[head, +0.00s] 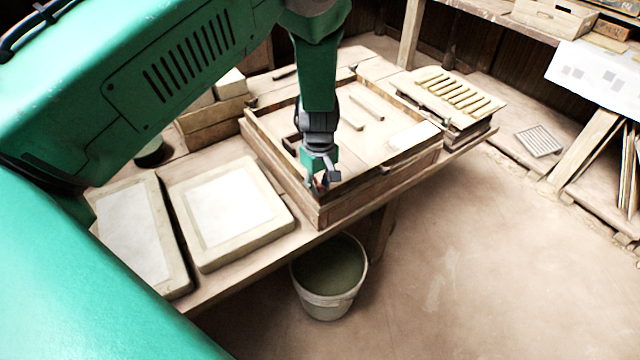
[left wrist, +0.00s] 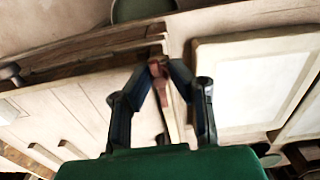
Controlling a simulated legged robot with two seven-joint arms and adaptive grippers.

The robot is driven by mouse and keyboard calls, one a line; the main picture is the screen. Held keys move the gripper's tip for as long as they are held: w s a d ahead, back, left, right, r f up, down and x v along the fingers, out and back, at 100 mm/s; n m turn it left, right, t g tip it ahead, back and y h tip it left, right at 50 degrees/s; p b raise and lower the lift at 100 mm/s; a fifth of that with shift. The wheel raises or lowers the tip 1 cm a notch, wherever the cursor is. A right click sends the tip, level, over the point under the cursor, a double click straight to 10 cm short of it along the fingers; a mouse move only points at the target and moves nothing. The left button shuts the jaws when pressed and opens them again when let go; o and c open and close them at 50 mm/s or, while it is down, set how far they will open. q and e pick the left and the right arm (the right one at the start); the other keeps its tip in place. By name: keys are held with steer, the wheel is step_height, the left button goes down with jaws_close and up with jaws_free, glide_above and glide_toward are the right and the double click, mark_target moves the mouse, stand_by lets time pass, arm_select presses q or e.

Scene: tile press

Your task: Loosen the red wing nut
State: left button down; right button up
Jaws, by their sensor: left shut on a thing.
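The red wing nut (left wrist: 158,70) shows in the left wrist view between my left fingertips, at the corner of the wooden press frame (head: 285,190). My left gripper (left wrist: 160,66) is shut on it, with the two fingers meeting around its upper part. In the head view my left gripper (head: 320,183) points down at the near corner of the frame, and only a small reddish bit shows between its fingers. The gripper hides most of the nut there. My right gripper is not in either view.
Two framed white panels (head: 235,208) lie on the bench left of the press. A bucket (head: 328,300) of dark liquid stands on the floor below the bench edge. A slatted rack (head: 452,97) sits at the right end.

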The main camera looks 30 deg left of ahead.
mark_target(320, 185)
arm_select(q)
steer(key=shift+w+a+r, duration=0.1)
steer(key=shift+w+r, duration=0.15)
steer(key=shift+w, duration=0.1)
steer(key=c, duration=1.5)
jaws_free()
steer(key=shift+s+f, duration=0.1)
steer(key=shift+s, duration=0.1)
steer(key=shift+r, duration=0.4)
step_height(320, 185, up, 11)
steer(key=shift+r, duration=0.1)
